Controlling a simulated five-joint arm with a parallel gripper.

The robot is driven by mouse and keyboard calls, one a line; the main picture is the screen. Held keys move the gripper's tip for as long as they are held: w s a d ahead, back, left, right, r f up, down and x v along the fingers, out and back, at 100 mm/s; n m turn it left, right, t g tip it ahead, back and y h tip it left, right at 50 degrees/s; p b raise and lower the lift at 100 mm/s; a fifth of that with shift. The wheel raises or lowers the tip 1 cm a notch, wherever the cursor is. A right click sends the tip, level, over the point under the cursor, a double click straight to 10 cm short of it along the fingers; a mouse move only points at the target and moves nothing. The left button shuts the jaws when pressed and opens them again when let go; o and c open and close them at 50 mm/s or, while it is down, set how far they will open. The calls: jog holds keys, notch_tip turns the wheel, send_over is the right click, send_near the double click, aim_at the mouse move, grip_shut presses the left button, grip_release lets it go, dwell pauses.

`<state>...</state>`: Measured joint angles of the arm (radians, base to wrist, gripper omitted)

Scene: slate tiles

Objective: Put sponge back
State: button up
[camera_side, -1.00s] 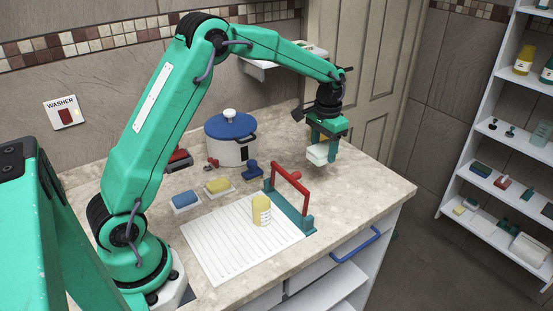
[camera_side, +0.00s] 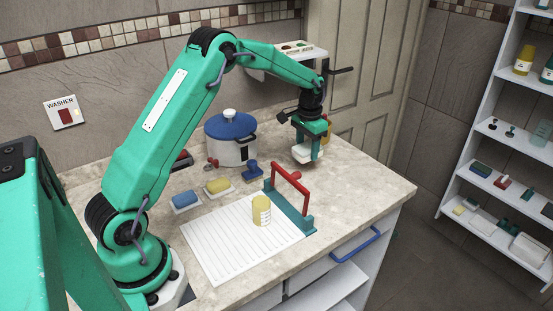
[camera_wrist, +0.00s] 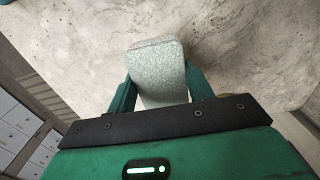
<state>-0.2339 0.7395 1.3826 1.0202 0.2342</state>
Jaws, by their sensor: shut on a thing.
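My gripper (camera_side: 307,147) is shut on a pale, whitish sponge (camera_side: 305,155) above the right rear part of the counter. In the wrist view the held sponge (camera_wrist: 158,72) is a speckled pale grey-green block with rounded corners, between the two green fingers (camera_wrist: 157,88). I cannot tell whether its underside touches the counter. A blue sponge (camera_side: 185,198) and a yellow sponge (camera_side: 218,185) each lie on a small white tray at the middle left of the counter.
A blue-lidded pot (camera_side: 231,139), a blue stamp-like object (camera_side: 253,171) and a red-handled teal frame (camera_side: 291,188) stand left and front of my gripper. A yellow cup (camera_side: 261,210) stands on a lined white sheet (camera_side: 225,245). A yellow object (camera_side: 327,131) is partly hidden behind my gripper.

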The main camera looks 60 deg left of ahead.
aim_at(301, 166)
jog(key=shift+w+a+f, duration=0.2)
jog(key=shift+a+f, duration=0.3)
jog(key=shift+a, duration=0.3)
jog(key=shift+w+a+f, duration=0.2)
jog(key=shift+a+f, duration=0.25)
jog(key=shift+a, duration=0.3)
jog(key=shift+f, duration=2)
jog(key=shift+f, duration=0.2)
jog(key=o, duration=0.9)
jog(key=shift+r, duration=0.15)
notch_tip(301, 166, up, 12)
jog(key=shift+r, duration=0.1)
